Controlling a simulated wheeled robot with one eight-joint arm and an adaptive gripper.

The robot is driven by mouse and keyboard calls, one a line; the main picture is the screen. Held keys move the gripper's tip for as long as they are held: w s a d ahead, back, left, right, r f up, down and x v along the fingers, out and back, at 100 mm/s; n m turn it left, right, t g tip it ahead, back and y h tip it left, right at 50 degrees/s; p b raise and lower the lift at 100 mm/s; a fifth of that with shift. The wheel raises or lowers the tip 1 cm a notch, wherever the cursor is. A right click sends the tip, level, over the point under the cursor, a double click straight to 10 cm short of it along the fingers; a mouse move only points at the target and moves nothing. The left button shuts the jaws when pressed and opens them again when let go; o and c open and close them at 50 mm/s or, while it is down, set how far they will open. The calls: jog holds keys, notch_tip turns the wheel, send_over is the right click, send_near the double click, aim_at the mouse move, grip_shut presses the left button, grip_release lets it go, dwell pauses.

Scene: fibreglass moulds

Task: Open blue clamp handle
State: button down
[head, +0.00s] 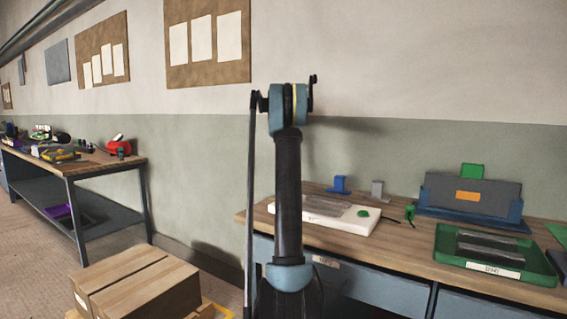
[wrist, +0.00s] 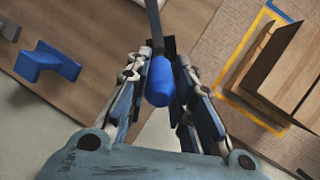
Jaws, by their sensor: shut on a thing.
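In the wrist view, my gripper (wrist: 159,50) is shut on a blue rounded handle (wrist: 161,82), which sits between its two fingers. A dark grey bar (wrist: 153,22) runs from the handle up out of the picture, so what it joins to is hidden. In the head view my raised arm stands before the wooden bench; my gripper and the held handle cannot be made out there.
A blue bracket (wrist: 48,64) lies on the wooden bench, also seen in the head view (head: 339,185). A white board (head: 340,222) with a green button, a green tray (head: 446,260) and a blue holder (head: 515,223) stand on the bench. Cardboard boxes (head: 150,300) stand at lower left.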

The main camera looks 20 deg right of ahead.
jog(key=shift+a, duration=0.1)
jog(key=c, duration=1.4)
grip_release()
jog(key=shift+r, duration=0.1)
jog(key=v, duration=1.1)
jog(key=shift+w+r, duration=0.25)
jog(key=shift+r, duration=0.1)
